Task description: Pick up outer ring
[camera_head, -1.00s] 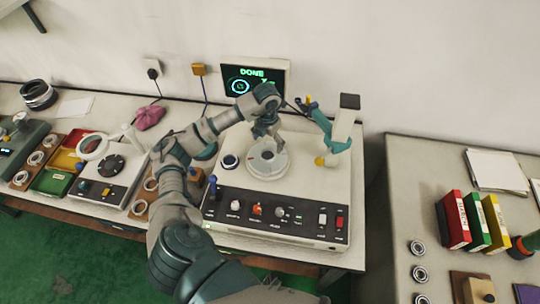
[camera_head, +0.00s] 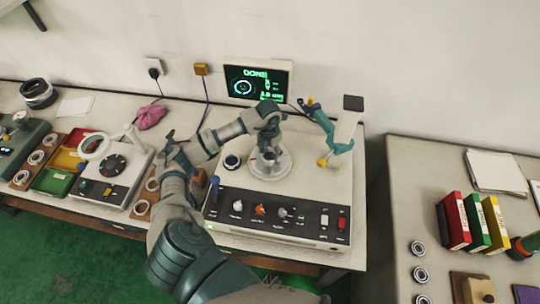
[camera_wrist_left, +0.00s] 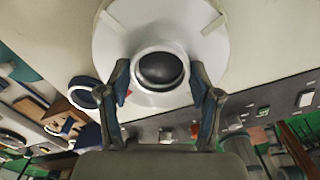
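A pale ring with a dark centre (camera_wrist_left: 160,52) sits on the round white plate (camera_wrist_left: 113,40) of the machine in the left wrist view. In the head view the plate (camera_head: 284,168) is partly hidden by my left gripper (camera_head: 268,157), which is above it. In the left wrist view the fingers of my left gripper (camera_wrist_left: 160,70) are apart, one on each side of the ring. I cannot tell whether they touch it. A smaller dark blue ring (camera_head: 231,161) lies left of the plate; it also shows in the left wrist view (camera_wrist_left: 83,92). My right gripper is not in view.
The machine's control panel (camera_head: 280,215) has knobs and buttons in front. A teal-jointed arm (camera_head: 335,140) stands right of the plate. A screen (camera_head: 256,82) reads DONE behind. Trays and loose rings are left; binders (camera_head: 455,220) stand on the right table.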

